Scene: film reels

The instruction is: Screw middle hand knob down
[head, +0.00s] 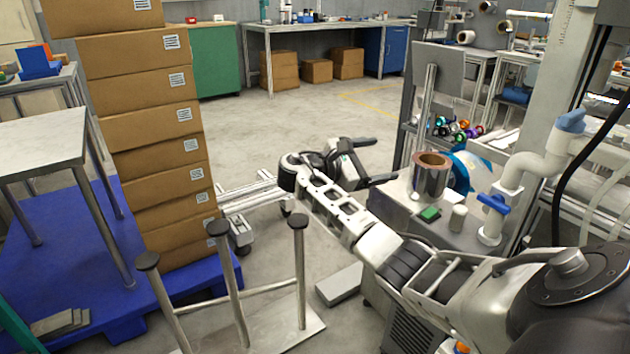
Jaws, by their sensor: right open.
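No part is clearly identifiable as the middle hand knob. Three upright metal posts with dark round tops stand at the lower left; the middle dark top (217,227) lies between the left one (147,261) and the right one (297,220). I cannot tell whether these tops are hand knobs. My right gripper (384,160) is open and empty, its dark fingers apart and pointing right. It is beyond and to the right of the posts, in front of the machine bench. My left gripper is not in view.
A metal-coloured roll (431,177) and a green item (429,214) sit on the machine bench, near white pipework (541,150) with blue handles. Stacked cardboard boxes (163,150) stand on a blue pallet (60,262) at left.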

